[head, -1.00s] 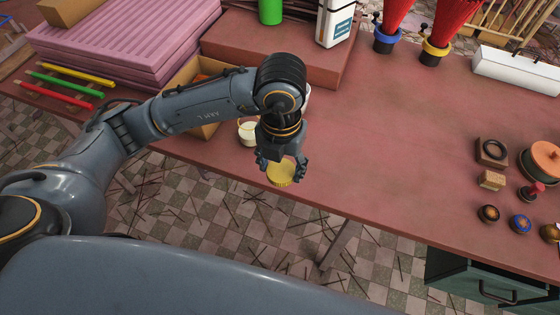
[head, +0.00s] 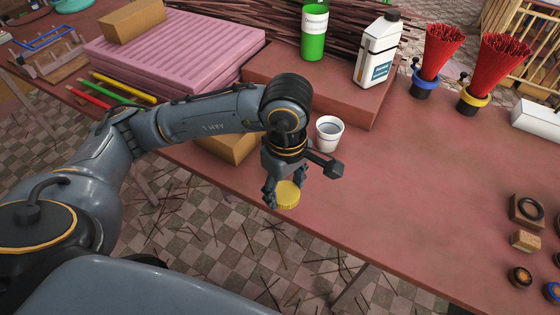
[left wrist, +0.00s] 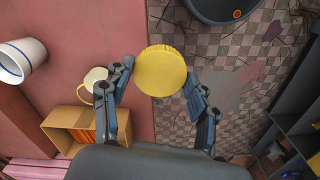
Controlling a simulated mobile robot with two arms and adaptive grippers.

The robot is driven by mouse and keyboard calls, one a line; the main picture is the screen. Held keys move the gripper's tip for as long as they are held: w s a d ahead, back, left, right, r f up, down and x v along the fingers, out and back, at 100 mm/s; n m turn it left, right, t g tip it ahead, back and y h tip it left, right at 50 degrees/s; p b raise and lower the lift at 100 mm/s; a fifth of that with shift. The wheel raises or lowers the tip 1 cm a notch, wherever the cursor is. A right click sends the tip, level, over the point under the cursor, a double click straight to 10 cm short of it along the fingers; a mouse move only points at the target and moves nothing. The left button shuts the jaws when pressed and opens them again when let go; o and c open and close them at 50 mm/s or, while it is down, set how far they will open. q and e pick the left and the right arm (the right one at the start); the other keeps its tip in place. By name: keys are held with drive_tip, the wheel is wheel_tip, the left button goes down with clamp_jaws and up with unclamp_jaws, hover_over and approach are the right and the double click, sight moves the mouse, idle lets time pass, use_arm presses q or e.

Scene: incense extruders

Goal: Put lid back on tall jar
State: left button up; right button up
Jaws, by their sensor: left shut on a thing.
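A round yellow lid (head: 288,194) is in my left gripper (head: 285,187), which is shut on it. In the left wrist view the lid (left wrist: 161,71) shows between the two fingers (left wrist: 157,80), overlapping the table's front edge. A small cream container with a yellow rim or handle (left wrist: 96,75) stands on the table beside the wooden box in that view. I cannot tell whether it is the tall jar. In the head view my left arm hides that spot. My right gripper is not in view.
A white cup (head: 329,133) stands on the red table (head: 430,180) just behind my gripper. An open wooden box (head: 228,148) is partly behind my arm. A white bottle (head: 378,48) and green can (head: 314,32) stand on a raised block. The table's middle right is clear.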

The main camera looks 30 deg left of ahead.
use_arm(q)
drive_tip(key=m, duration=0.2)
drive_tip(key=a+m, duration=0.1)
drive_tip(key=m, duration=0.4)
drive_tip(key=shift+s+a+r, duration=0.1)
drive_tip(key=shift+a+r, duration=0.2)
drive_tip(key=shift+r, duration=0.05)
drive_tip(key=m, duration=0.3)
drive_tip(key=shift+a+r+m, duration=0.15)
drive_tip(key=shift+a+m, duration=0.15)
drive_tip(key=shift+a, duration=0.05)
drive_tip(key=m, duration=0.3)
drive_tip(key=shift+s+a+r, duration=0.15)
drive_tip(key=shift+a, duration=0.15)
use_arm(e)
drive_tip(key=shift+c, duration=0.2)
